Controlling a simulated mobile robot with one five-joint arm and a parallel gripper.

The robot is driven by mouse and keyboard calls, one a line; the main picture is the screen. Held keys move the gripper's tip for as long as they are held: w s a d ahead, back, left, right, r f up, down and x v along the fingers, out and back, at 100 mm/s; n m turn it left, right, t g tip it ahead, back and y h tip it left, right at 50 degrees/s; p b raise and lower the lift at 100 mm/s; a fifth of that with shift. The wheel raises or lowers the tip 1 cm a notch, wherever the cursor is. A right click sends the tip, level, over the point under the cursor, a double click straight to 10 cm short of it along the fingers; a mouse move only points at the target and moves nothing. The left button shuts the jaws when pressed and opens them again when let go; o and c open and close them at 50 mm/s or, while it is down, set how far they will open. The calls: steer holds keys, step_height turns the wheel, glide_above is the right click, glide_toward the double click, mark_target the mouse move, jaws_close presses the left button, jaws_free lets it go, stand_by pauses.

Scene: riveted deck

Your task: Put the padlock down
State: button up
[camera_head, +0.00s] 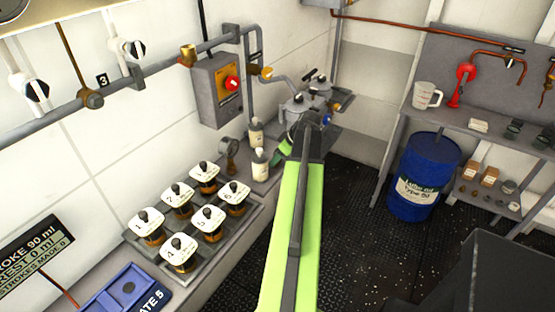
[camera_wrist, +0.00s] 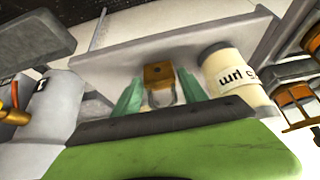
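The padlock (camera_wrist: 158,75) has a brass body and a grey shackle and shows in the middle of the wrist view. My gripper (camera_wrist: 160,82) has green fingers on either side of it, and they look closed on its sides. The padlock is over the grey bench top (camera_wrist: 120,62); I cannot tell whether it touches the surface. In the head view my gripper (camera_head: 281,154) is low over the bench beside two white bottles, mostly behind my arm. The padlock is hidden there.
A white bottle (camera_head: 260,165) stands just left of my gripper, with another bottle (camera_head: 256,133) behind it. A tray of numbered jars (camera_head: 207,223) fills the nearer bench. A blue drum (camera_head: 423,178) stands on the floor at right.

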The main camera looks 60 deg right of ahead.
steer(key=shift+o, duration=1)
steer(key=shift+r, duration=0.1)
steer(key=shift+r+p, duration=0.35)
steer(key=shift+p, duration=0.05)
steer(key=p+v, duration=1)
steer(key=v, duration=0.1)
steer(key=shift+s+r, duration=0.2)
steer(key=shift+s, duration=0.05)
